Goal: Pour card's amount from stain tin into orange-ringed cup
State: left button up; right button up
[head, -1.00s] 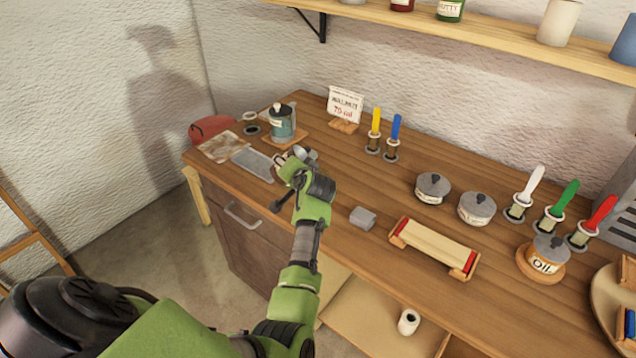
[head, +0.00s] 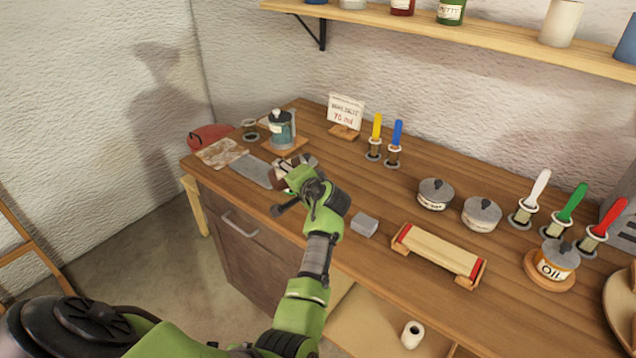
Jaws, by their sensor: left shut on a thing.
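A teal lidded tin (head: 281,131) with a pale label stands upright on a wooden board at the back left. I take it for the stain tin, but its label is too small to read. A small glass cup (head: 250,128) stands left of it; I cannot make out an orange ring. The card (head: 346,111) stands behind the tin to the right; its red amount is blurred, 70 or 75 ml. My left gripper (head: 289,174) is shut on a small, mostly hidden brownish thing, in front of the tin near the bench's front edge. My right gripper is out of view.
A grey flat plate (head: 252,171) and a stained cloth (head: 220,152) lie left of my gripper. A grey block (head: 364,225) and a wooden rack (head: 438,254) lie to the right. Lidded tins, coloured-handled brushes and an oil pot (head: 554,262) stand farther right. Bare bench lies between.

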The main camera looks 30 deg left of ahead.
pick_arm(q)
jog(key=shift+r, duration=0.1)
jog(key=shift+r+m, duration=0.1)
jog(key=shift+m, duration=0.2)
jog(key=shift+w+r+m+y+b, duration=0.1)
jog(key=shift+r+m+y+b, duration=0.3)
jog(key=shift+y, duration=0.1)
dwell(0.8)
jog(key=shift+w+d+r+m+g+y, duration=0.25)
jog(key=shift+d+r+m+g+y, duration=0.05)
jog(key=shift+d, duration=0.05)
dwell(0.5)
jog(key=shift+r+b, duration=0.1)
jog(key=shift+b, duration=0.2)
